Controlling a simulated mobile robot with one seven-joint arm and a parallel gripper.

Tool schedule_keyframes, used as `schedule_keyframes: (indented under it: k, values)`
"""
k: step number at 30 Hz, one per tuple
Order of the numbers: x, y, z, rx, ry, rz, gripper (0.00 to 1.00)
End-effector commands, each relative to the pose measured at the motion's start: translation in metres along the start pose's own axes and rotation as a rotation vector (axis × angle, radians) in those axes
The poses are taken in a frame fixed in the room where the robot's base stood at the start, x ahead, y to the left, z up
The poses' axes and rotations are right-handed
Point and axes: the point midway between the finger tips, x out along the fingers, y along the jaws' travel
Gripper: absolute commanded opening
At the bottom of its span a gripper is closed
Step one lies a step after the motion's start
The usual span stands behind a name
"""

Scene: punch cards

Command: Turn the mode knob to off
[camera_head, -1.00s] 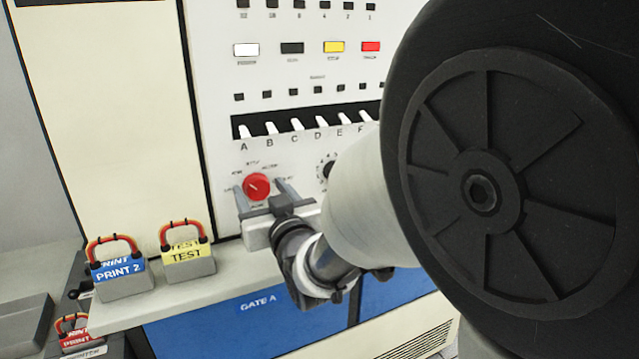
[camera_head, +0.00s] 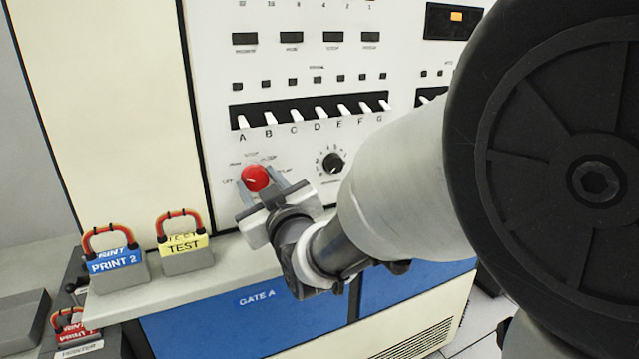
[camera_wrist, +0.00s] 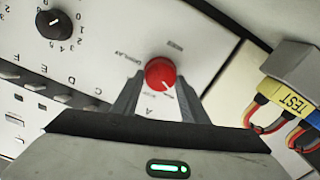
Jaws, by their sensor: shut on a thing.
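The red round mode knob (camera_head: 256,178) is on the white panel, below the row of lettered switches. Small labels ring it; one at its left seems to read OFF. A white mark shows on the knob's face, but I cannot tell surely which label it points to. In the wrist view the red knob (camera_wrist: 160,73) sits between the fingertips of my gripper (camera_wrist: 161,82). My gripper (camera_head: 261,187) is shut on the knob, one finger on each side, and is tilted in the head view. My arm covers part of the panel at the right.
A black numbered dial (camera_head: 333,162) is right of the knob. The switch row (camera_head: 310,113) is above.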

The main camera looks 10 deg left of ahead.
Motion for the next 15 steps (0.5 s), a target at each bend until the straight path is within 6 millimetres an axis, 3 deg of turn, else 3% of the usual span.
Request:
schedule_keyframes:
  k: [15]
  values:
    - [0.0003, -0.0015, 0.0009, -0.379, 0.002, 0.003, 0.18]
